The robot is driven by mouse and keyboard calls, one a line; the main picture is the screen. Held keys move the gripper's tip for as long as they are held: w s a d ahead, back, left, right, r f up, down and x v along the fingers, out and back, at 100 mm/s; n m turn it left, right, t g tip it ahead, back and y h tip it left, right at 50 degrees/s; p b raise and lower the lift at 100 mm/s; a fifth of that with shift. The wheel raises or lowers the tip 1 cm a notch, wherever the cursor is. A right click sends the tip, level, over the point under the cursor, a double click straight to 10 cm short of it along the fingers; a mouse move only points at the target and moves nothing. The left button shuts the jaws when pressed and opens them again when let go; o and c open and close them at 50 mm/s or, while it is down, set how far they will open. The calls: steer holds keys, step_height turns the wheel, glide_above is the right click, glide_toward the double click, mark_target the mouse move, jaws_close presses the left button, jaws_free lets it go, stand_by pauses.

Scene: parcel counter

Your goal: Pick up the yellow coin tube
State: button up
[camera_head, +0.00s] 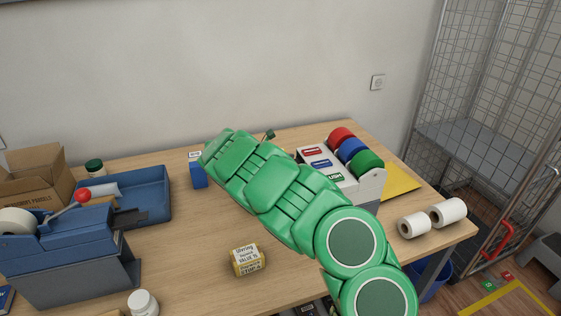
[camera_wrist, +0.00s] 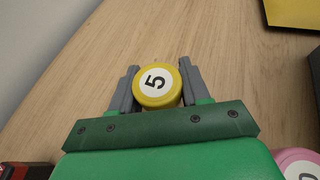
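In the wrist view, a yellow round piece with a white disc and a black 5 (camera_wrist: 157,85), seen end-on, sits between the two grey fingers of my gripper (camera_wrist: 159,76). It appears to be the end of the yellow coin tube. The fingers lie close along both its sides; I cannot tell whether they press on it or a thin gap is left. The wood tabletop shows behind it. In the head view, my green arm reaches over the table and hides my gripper and this tube.
A white rack with red, blue and green rolls (camera_head: 369,163) stands right of my arm. Left are a blue tray (camera_head: 150,187) and a tape dispenser (camera_head: 62,252). A pink-rimmed disc (camera_wrist: 298,161) shows in the wrist view.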

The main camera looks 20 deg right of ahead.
steer(key=c, duration=0.6)
steer(key=shift+r, duration=0.1)
